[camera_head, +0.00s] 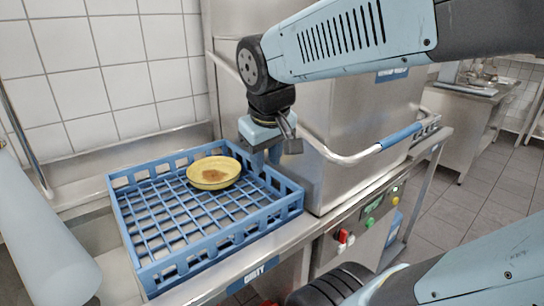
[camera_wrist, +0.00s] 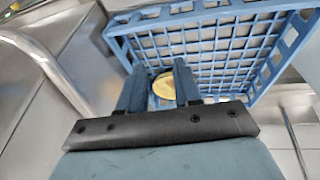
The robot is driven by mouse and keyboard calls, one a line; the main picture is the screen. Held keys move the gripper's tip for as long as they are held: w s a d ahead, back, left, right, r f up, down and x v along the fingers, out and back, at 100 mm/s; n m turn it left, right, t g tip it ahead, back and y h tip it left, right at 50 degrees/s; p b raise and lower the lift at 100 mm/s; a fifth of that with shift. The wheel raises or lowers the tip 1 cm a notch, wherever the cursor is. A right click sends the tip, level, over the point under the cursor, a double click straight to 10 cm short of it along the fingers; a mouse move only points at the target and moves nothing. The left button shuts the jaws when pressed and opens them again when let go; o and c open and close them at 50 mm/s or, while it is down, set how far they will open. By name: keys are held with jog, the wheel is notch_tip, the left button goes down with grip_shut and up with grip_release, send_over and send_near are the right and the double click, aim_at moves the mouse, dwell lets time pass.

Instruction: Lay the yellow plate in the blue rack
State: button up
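The yellow plate (camera_head: 208,177), with a brown smear on it, lies roughly flat inside the blue rack (camera_head: 165,277), toward its back. My gripper (camera_head: 266,163) is to the right of the plate, over the rack's back right side, and looks apart from the plate. In the wrist view, the two fingers of my gripper (camera_wrist: 158,85) stand apart, with part of the plate (camera_wrist: 164,88) showing in the gap beyond them. The rack (camera_wrist: 205,22) fills the upper part of that view. The rest of the plate is hidden by the fingers there.
The rack sits on a steel counter (camera_head: 222,275) against a tiled wall. A steel dishwasher (camera_head: 330,115) with a bar handle (camera_head: 350,158) stands just right of my gripper. Most of the rack's grid is empty.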

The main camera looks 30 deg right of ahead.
jog(key=shift+s+r+m+t+y, duration=0.35)
jog(key=shift+s+m+t, duration=0.1)
jog(key=shift+s, duration=0.2)
jog(key=shift+s+r+m+t+y, duration=0.3)
jog(key=shift+s+m+t, duration=0.15)
jog(key=shift+s, duration=0.15)
jog(key=shift+s, duration=0.15)
